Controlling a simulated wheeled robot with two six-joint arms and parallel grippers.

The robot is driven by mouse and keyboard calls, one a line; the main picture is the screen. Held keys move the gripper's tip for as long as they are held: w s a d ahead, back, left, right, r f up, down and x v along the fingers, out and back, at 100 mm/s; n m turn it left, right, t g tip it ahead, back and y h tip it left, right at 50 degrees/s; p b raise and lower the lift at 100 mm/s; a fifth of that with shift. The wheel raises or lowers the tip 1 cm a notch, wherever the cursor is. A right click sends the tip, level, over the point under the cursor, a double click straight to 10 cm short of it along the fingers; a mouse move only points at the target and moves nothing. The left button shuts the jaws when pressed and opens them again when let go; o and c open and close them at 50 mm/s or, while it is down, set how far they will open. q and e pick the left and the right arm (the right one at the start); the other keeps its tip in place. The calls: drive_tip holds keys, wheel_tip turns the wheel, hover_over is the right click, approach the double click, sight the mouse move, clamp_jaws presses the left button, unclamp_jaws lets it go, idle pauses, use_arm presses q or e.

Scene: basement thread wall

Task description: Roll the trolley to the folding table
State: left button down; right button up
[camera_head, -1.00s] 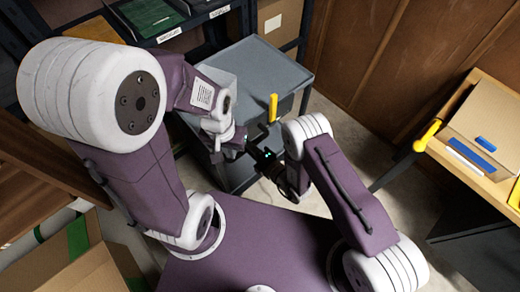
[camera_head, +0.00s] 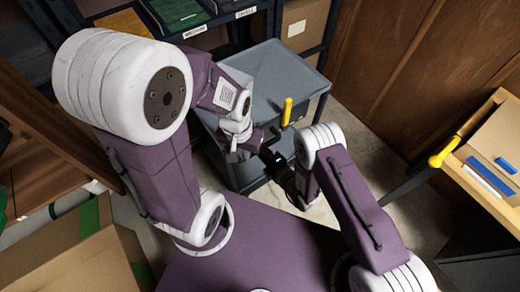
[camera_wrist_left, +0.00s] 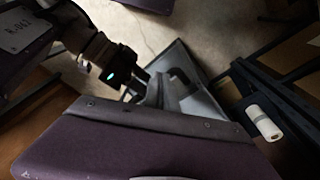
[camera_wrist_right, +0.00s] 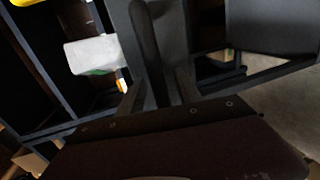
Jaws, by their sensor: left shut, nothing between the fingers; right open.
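The trolley (camera_head: 262,82) is a grey cart with a flat, rimmed top, in front of me at upper centre in the head view. A black handle and a yellow upright grip (camera_head: 287,111) show at its near right side. My left gripper (camera_head: 256,141) is shut and empty by the trolley's near edge. My right gripper (camera_head: 270,152) is open close beside it, low by the handle. In the right wrist view a dark bar (camera_wrist_right: 148,45) stands near its fingers; I cannot tell if they touch. The table (camera_head: 478,193) with a wooden top stands at the right.
Dark shelving (camera_head: 222,18) with labelled bins stands behind and left of the trolley. A cardboard box (camera_head: 60,255) is at lower left. Wooden wall panels (camera_head: 385,70) close the back right. Some bare floor (camera_head: 350,125) lies between trolley and table.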

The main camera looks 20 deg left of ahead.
drive_tip(key=v, duration=0.9)
drive_tip(key=shift+p, duration=0.3)
